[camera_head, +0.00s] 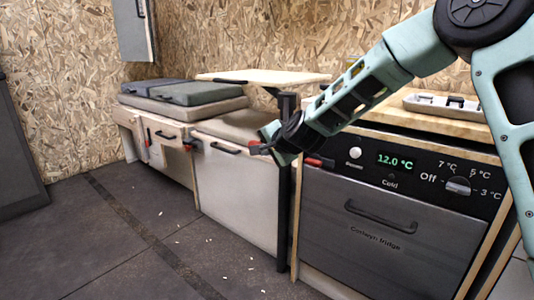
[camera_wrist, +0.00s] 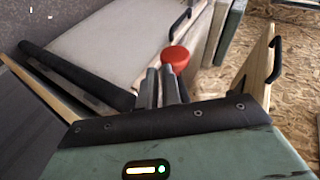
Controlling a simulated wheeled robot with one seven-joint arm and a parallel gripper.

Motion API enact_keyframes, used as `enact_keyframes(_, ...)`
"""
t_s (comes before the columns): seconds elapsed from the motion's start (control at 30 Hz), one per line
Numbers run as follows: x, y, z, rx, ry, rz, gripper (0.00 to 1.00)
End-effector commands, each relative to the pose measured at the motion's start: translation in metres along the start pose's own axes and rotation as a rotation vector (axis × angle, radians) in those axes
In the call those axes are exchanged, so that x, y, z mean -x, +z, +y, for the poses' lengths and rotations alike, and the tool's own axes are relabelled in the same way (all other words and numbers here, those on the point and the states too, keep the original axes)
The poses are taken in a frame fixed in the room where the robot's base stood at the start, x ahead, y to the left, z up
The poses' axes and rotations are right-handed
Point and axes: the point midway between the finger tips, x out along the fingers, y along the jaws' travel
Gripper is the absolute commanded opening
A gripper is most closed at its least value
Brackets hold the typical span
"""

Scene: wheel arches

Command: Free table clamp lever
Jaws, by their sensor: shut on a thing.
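My gripper (camera_head: 265,146) reaches down from the right to the front of the cabinets, beside the dark table post. In the wrist view, its two fingers (camera_wrist: 163,86) are close together, shut on the clamp lever, whose red end (camera_wrist: 176,58) shows just beyond the fingertips. A bit of red on the lever (camera_head: 254,148) also shows at the gripper's tip in the head view. The rest of the lever and the clamp are hidden by my gripper. The pale table top (camera_head: 270,76) stands level on the dark post (camera_head: 284,190); a dark bar (camera_wrist: 75,75) lies left of the fingers in the wrist view.
A fridge (camera_head: 385,230) with a dark control panel stands right of the post, with a red-tipped part (camera_head: 318,162) at its upper left. A white cabinet (camera_head: 238,190) with a black handle is on the left. Cushions (camera_head: 185,93) lie behind. The dark floor has small white bits.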

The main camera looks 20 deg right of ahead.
Motion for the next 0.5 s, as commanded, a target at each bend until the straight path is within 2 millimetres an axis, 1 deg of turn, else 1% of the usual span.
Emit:
enact_keyframes(0.03,-0.004,0.003,0.009,-0.011,-0.003,-0.008,0.0)
enact_keyframes(0.27,-0.008,0.006,0.001,-0.009,-0.009,-0.009,0.0)
enact_keyframes(0.5,-0.011,0.006,-0.013,-0.008,-0.007,-0.011,0.0)
